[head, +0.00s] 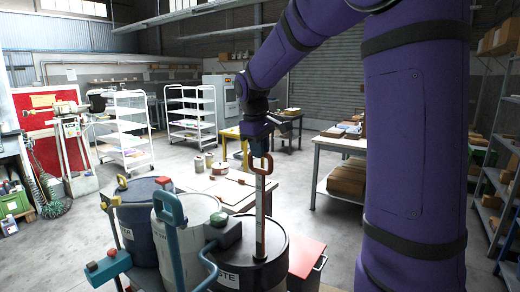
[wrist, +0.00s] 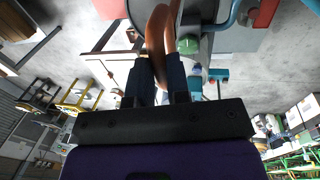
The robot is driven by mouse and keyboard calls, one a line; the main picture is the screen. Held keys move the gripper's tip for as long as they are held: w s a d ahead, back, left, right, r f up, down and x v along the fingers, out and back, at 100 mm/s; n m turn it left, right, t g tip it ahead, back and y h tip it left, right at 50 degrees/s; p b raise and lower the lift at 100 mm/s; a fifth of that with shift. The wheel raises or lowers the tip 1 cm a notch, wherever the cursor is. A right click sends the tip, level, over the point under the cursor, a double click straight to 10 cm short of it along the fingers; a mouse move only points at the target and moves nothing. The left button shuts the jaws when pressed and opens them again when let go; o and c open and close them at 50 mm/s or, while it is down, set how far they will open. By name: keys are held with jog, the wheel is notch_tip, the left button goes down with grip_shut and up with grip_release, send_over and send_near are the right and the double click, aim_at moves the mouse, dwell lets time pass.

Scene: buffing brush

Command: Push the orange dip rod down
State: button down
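The orange dip rod (head: 262,163) stands upright at the black drum (head: 282,262) in the head view. It has an orange loop handle on top and a long pale strip with a reddish edge below. The strip's lower end is at the drum's lid; how far it goes in is hidden. My gripper (head: 258,148) is at the loop, above the drum. In the wrist view, my gripper's two dark fingers (wrist: 160,78) sit close together on either side of the orange loop (wrist: 157,38) and appear shut on it.
A grey drum (head: 185,245) with a blue loop handle (head: 168,207) and a dark blue drum (head: 138,225) stand left of the black drum. A red box (head: 306,258) is close on its right. A low table (head: 215,185) with cans lies behind.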

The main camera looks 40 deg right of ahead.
aim_at(259, 231)
jog(key=shift+f, duration=0.1)
notch_tip(259, 231, down, 29)
jog(key=shift+r, duration=0.1)
jog(key=shift+s, duration=0.1)
dwell(0.4)
jog(key=c, duration=1.2)
grip_release()
jog(key=shift+f, duration=0.25)
jog(key=shift+o, duration=0.5)
jog(key=shift+r, duration=0.1)
jog(key=shift+r, duration=0.1)
jog(key=shift+r, duration=0.2)
notch_tip(259, 231, up, 10)
jog(key=a, duration=0.2)
jog(key=shift+s, duration=0.3)
